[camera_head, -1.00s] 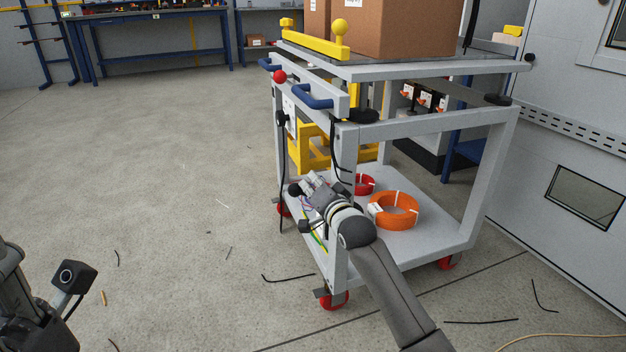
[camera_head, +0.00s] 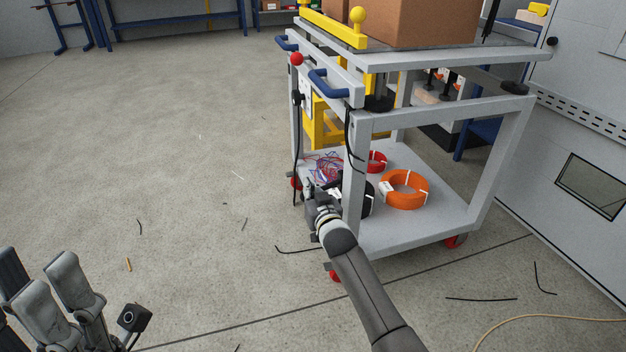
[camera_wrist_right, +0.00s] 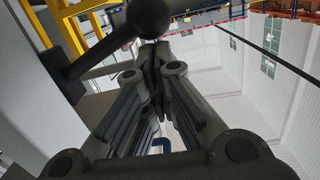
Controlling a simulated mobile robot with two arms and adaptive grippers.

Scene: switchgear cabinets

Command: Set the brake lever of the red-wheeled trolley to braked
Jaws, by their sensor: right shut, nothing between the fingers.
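The red-wheeled trolley (camera_head: 415,238) is a light grey frame with a lower shelf; a red wheel (camera_head: 335,276) shows under its near corner. My right gripper (camera_head: 309,190) is low at its left side, beside the near post, shut and empty. In the right wrist view a black ball knob on a dark rod (camera_wrist_right: 148,18), probably the brake lever, is just beyond the shut fingertips (camera_wrist_right: 152,48); I cannot tell whether they touch. In the head view I cannot make out that lever behind my gripper. My left gripper (camera_head: 45,290) is at the lower left, away from the trolley.
The lower shelf holds an orange coil (camera_head: 404,190) and a red coil (camera_head: 376,161). Blue handles (camera_head: 328,85), a red ball knob (camera_head: 296,59) and a hanging black cable are on the left side. A cabinet (camera_head: 590,130) stands at right. Floor at left is open, with scattered wire scraps.

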